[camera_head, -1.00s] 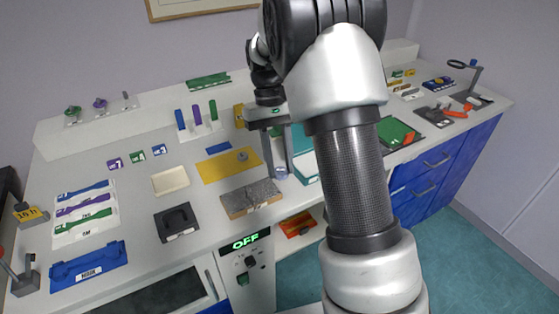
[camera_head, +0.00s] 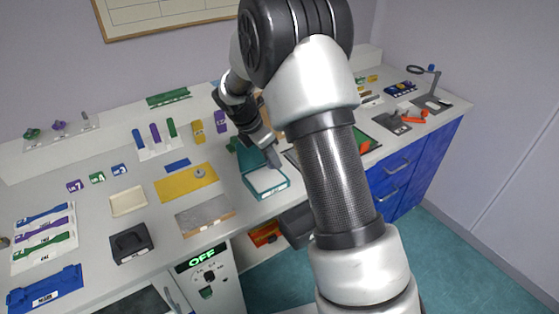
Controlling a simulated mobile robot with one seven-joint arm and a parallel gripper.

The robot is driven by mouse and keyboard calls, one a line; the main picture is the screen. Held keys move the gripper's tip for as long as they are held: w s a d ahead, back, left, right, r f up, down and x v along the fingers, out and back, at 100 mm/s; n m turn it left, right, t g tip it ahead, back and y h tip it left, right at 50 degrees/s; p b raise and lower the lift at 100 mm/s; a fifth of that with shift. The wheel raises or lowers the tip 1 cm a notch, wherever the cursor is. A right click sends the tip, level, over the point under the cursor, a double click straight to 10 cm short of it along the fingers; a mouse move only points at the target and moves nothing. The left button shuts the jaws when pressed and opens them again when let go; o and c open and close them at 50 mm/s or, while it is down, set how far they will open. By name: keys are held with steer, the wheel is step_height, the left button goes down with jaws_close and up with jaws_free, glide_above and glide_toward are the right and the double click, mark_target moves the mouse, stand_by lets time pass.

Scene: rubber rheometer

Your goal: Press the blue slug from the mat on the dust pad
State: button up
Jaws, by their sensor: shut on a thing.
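My gripper (camera_head: 271,158) hangs fingers down over the teal box (camera_head: 249,187), whose open top shows a white pad (camera_head: 266,179), seemingly the dust pad. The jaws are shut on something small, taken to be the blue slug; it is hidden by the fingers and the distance. I cannot tell whether it touches the pad. The yellow mat (camera_head: 180,187) lies to the left of the box, with a small grey round piece (camera_head: 200,173) on it. No blue slug shows on the mat.
A grey slab (camera_head: 204,216) lies in front of the mat, left of the box. A black block (camera_head: 131,243) and a cream tray (camera_head: 128,201) are further left. Upright coloured bars (camera_head: 155,133) stand behind the mat. The bench's front edge is close to the box.

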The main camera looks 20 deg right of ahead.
mark_target(267, 176)
steer(key=w+a+n, duration=0.1)
steer(key=n, duration=0.1)
steer(key=w+a+n+t+y, duration=0.1)
steer(key=n, duration=0.1)
steer(key=shift+w+r+n, duration=0.1)
steer(key=shift+n, duration=0.2)
steer(key=shift+t+p, duration=0.3)
steer(key=shift+p, duration=0.1)
steer(key=shift+f+b, duration=1.85)
steer(key=shift+f, duration=1.15)
steer(key=shift+d+f, duration=0.1)
steer(key=shift+f, duration=0.5)
steer(key=shift+r, duration=0.1)
step_height(267, 176, up, 7)
steer(key=p, duration=0.6)
stand_by(0.6)
